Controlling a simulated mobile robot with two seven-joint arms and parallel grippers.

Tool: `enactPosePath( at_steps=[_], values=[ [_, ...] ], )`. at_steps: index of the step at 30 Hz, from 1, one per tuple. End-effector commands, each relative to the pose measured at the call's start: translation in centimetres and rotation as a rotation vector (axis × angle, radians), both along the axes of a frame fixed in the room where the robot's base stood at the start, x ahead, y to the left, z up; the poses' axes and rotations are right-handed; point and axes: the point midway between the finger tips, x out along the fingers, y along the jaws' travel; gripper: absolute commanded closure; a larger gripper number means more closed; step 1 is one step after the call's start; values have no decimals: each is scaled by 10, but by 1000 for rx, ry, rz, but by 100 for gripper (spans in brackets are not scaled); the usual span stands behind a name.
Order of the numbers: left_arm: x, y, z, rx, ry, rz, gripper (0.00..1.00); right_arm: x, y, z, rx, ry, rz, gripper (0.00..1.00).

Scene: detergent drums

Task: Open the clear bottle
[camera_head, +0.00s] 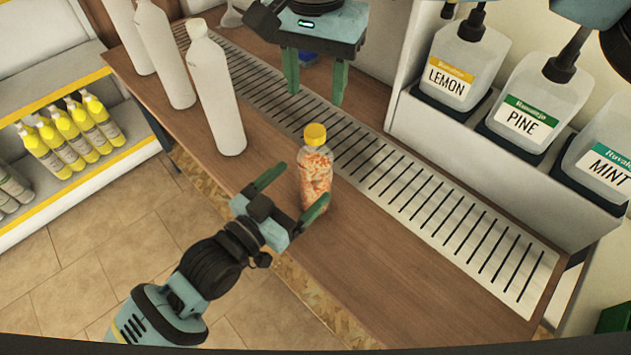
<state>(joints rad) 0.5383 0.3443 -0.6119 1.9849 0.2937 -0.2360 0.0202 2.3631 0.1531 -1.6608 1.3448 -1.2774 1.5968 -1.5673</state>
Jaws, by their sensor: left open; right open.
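The clear bottle (316,172) stands upright on the wooden counter, with orange and white contents and a yellow cap (315,134) on top. My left gripper (294,192) is open at the bottle's lower left side. One finger is to the left of the bottle and the other overlaps its lower right edge in the picture. I cannot tell whether either finger touches it. My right gripper (315,98) is open and empty, pointing down above and behind the cap, apart from it.
A slotted metal drain strip (440,215) runs along the counter (370,275). Several tall white bottles (214,95) stand at the left. Labelled pump containers, LEMON (460,65), PINE (535,105) and MINT (605,160), line the right. Counter in front right is clear.

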Motion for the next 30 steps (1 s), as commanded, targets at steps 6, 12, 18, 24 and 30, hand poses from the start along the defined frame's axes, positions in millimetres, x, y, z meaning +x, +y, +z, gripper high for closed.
enactPosePath(
  at_steps=[6, 12, 18, 24, 30],
  values=[
    [23, -19, 2, -3, -2, 1, 15, 0, 0, 0, 2, 1, 0, 51],
    [43, -37, 1, -1, -2, 0, 15, 0, 0, 0, 2, 1, 0, 51],
    [53, -45, 1, -1, -2, 0, 15, 0, 1, 0, 2, 2, 0, 51],
    [55, -46, 1, -1, -1, 0, 15, 0, 1, 0, 2, 2, 0, 51],
    [54, -46, 1, -1, -1, 0, 27, 0, 1, 0, 2, 2, 0, 51]
  ],
)
